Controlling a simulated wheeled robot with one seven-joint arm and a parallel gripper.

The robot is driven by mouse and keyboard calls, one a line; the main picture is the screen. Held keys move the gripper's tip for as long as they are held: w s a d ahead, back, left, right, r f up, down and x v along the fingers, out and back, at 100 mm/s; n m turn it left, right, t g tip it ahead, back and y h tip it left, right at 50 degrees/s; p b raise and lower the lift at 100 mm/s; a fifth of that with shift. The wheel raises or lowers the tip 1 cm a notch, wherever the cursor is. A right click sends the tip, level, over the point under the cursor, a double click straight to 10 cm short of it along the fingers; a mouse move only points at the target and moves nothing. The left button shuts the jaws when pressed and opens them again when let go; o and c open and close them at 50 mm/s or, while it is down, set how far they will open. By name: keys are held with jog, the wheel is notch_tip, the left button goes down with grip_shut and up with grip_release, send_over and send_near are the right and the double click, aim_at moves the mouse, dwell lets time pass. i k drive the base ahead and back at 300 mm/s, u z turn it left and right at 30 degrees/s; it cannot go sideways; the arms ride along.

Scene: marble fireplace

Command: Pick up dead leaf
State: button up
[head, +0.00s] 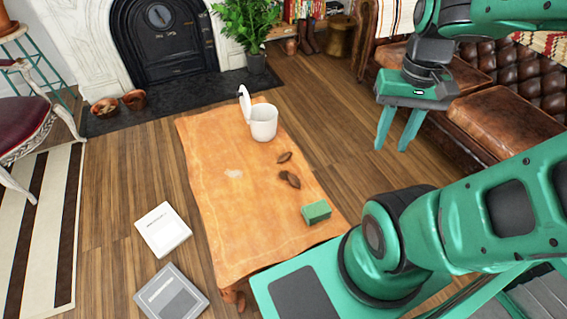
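Small brown curled pieces that look like dead leaves lie on the wooden table (215,208). One leaf (284,157) lies below the white bin, and a darker brown leaf shape (290,179) lies just nearer to me; it may be more than one piece. My gripper (391,146) hangs in the air to the right of the table, fingers pointing down. Its two green fingers are apart with nothing between them.
A white bin (264,124) with its lid raised stands at the table's far end. A green block (316,211) sits near the right edge. A pale patch (234,173) marks the tabletop. A leather sofa (500,115) stands at right. Two boxes lie on the floor at left.

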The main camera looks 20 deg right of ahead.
aim_at(285, 156)
jog(key=k, duration=0.4)
jog(key=z, duration=1.8)
jog(key=i, duration=3.05)
jog(key=u, duration=2.45)
